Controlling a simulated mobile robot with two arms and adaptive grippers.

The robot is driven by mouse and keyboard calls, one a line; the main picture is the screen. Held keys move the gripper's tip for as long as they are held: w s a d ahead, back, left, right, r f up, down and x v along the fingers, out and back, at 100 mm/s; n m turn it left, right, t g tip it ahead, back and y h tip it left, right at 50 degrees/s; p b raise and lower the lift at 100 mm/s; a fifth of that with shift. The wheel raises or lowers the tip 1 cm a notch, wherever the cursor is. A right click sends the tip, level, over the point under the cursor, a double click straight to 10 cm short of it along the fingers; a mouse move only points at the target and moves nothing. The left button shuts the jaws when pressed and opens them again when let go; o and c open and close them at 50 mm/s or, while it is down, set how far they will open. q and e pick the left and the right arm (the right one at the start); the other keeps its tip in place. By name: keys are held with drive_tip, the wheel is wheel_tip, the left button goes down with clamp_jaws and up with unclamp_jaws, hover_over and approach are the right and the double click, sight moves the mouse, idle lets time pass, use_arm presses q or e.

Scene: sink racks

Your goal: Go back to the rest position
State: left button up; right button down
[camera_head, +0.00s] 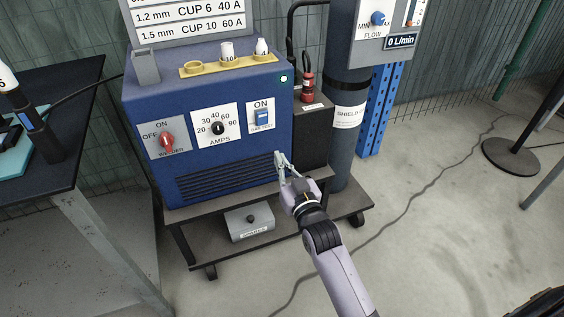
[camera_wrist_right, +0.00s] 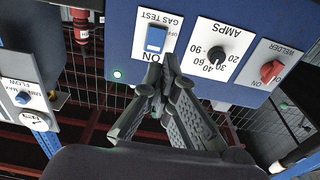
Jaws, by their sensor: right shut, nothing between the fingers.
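My right gripper (camera_head: 281,160) is shut and empty in front of the lower right of the blue welder (camera_head: 215,95). It also shows shut in the right wrist view (camera_wrist_right: 161,75), where its tips overlap the panel edge just below the GAS TEST switch (camera_wrist_right: 156,39). I cannot tell whether the tips touch the welder. In the head view the welder's front carries a red OFF/ON knob (camera_head: 166,140), a black AMPS dial (camera_head: 218,128) and the blue GAS TEST switch (camera_head: 262,118). A green light (camera_head: 284,79) is lit. My left gripper is not in view.
The welder stands on a dark wheeled cart (camera_head: 200,229) with a grey box (camera_head: 250,221) on its lower shelf. A gas cylinder (camera_head: 347,150) stands at its right, under a flow meter reading 0 L/min (camera_head: 400,42). A dark table (camera_head: 60,120) is at left. Floor at right is mostly clear.

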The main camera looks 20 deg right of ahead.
drive_tip(key=shift+f, duration=0.1)
